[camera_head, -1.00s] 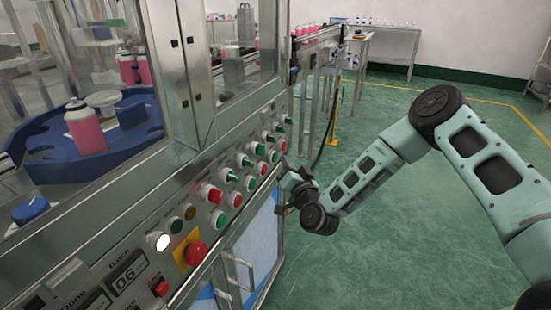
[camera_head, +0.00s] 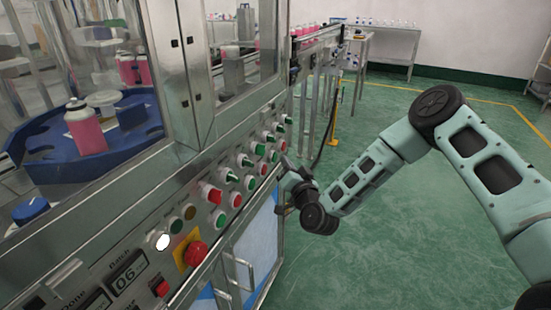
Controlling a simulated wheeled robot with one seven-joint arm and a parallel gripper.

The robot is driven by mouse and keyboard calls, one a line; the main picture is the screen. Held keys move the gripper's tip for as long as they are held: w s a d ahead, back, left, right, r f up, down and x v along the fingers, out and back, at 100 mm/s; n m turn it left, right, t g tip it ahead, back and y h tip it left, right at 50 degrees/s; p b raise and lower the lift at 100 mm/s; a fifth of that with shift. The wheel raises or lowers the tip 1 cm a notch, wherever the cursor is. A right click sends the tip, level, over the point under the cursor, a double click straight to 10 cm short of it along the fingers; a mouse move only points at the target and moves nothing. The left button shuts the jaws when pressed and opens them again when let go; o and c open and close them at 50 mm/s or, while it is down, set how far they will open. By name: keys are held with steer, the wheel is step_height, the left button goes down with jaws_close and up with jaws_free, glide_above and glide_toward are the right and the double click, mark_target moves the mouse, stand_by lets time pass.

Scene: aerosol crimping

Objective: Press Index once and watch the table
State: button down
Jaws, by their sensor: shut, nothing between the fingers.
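The control panel (camera_head: 222,172) slopes along the machine front, with several red, green and white buttons and knobs. Their labels are too small to read, so I cannot tell which one is Index. My gripper (camera_head: 284,163) is shut at the panel's right edge, close to the far buttons. Its tips are small and dark, and I cannot tell whether they touch a button. The blue rotary table (camera_head: 75,165) is behind the glass at left. A pink can with a white top (camera_head: 84,128) stands in one of its pockets, with more pink cans behind.
A red emergency stop (camera_head: 195,253) on a yellow plate sits at the panel's near end, beside a lit white lamp (camera_head: 163,241) and a Batch display reading 06 (camera_head: 127,272). A conveyor (camera_head: 318,38) with pink cans runs behind. The green floor at right is open.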

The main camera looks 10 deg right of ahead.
steer(key=shift+w+a, duration=0.25)
steer(key=shift+a, duration=0.1)
steer(key=shift+w+a, duration=0.2)
steer(key=shift+a, duration=0.1)
stand_by(0.9)
stand_by(0.4)
steer(key=shift+s+d, duration=0.45)
steer(key=shift+d, duration=0.3)
steer(key=s+d, duration=0.1)
steer(key=d, duration=0.1)
steer(key=s+d, duration=0.2)
steer(key=shift+a+r, duration=0.1)
steer(key=shift+a, duration=0.05)
stand_by(0.7)
